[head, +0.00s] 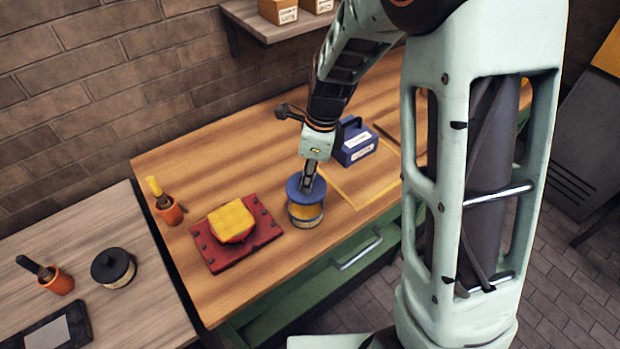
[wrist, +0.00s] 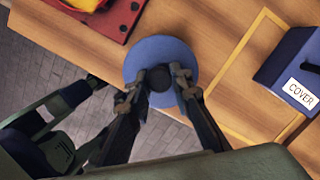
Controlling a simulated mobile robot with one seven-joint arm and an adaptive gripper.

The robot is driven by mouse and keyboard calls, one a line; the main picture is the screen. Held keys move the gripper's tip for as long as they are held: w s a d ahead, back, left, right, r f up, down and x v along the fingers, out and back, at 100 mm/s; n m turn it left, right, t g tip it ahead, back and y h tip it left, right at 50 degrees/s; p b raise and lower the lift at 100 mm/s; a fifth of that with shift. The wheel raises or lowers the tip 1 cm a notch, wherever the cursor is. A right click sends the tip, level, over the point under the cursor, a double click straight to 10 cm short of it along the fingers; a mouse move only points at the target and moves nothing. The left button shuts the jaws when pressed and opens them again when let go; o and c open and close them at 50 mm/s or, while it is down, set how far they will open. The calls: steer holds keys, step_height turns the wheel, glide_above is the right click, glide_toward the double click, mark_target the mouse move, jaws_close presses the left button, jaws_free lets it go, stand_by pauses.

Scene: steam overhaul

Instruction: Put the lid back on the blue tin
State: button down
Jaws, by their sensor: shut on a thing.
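The blue tin (head: 305,217) stands on the wooden bench near its front edge, with a pale band around its side. Its blue lid (head: 294,190) is at the top of the tin; I cannot tell whether it is fully seated or slightly above the rim. My gripper (head: 308,186) comes down from above and is shut on the lid's dark knob. In the wrist view the round lid (wrist: 136,66) covers the tin from sight, and the dark knob (wrist: 158,78) sits between my gripper's fingertips (wrist: 159,82).
A blue box marked COVER (head: 356,145) stands behind right, by a yellow outlined area (head: 352,190).

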steer(key=shift+w+a+f, duration=0.1)
steer(key=shift+f, duration=0.05)
step_height(320, 180, down, 4)
steer(key=b, duration=0.4)
steer(key=shift+f, duration=0.1)
steer(key=shift+f+b, duration=0.6)
steer(key=shift+f, duration=0.35)
steer(key=shift+f+p, duration=0.15)
steer(key=shift+p, duration=0.3)
stand_by(1.7)
steer(key=c, duration=1.2)
jaws_free()
steer(key=shift+o, duration=0.2)
